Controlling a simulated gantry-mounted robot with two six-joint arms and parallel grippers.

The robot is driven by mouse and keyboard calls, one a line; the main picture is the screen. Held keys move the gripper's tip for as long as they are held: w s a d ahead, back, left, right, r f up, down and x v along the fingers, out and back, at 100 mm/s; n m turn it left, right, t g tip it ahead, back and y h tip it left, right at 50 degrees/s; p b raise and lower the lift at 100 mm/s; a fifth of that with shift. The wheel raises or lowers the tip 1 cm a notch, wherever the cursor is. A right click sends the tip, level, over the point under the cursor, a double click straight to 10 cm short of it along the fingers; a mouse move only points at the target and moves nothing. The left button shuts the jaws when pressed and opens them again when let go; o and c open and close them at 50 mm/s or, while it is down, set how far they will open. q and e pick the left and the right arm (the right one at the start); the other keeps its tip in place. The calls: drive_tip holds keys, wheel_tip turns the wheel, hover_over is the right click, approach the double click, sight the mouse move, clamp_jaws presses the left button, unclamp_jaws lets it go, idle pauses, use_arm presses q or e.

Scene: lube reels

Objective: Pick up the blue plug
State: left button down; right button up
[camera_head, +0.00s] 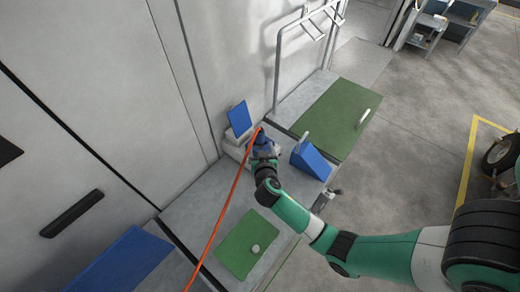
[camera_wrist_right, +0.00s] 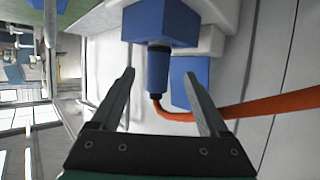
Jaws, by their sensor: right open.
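The blue plug (camera_wrist_right: 158,72) is a short cylinder below a blue block (camera_wrist_right: 160,22), with an orange hose (camera_wrist_right: 240,112) leaving its dark end. In the wrist view my right gripper (camera_wrist_right: 158,76) is open, with one finger on each side of the plug and gaps visible between. In the head view my right gripper (camera_head: 263,152) is at the blue plug (camera_head: 261,138), largely covering it. My left gripper is in neither view.
The orange hose (camera_head: 222,210) runs down across the grey bench. A blue wedge (camera_head: 312,160) stands close on the right, and a tilted blue panel (camera_head: 239,116) on the left. Green mats (camera_head: 240,238) lie on the bench. A wall rises at left.

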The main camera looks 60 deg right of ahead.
sight(260, 140)
drive_tip(key=shift+w+d+f, duration=0.25)
drive_tip(key=shift+d+f, duration=0.15)
drive_tip(key=shift+d, duration=0.1)
drive_tip(key=shift+w+d+r, duration=0.1)
drive_tip(key=shift+d+r, duration=0.05)
drive_tip(key=shift+r, duration=0.05)
drive_tip(key=b+x, duration=0.1)
drive_tip(key=x, duration=0.4)
drive_tip(key=shift+d+r, duration=0.1)
drive_tip(key=shift+d, duration=0.1)
clamp_jaws()
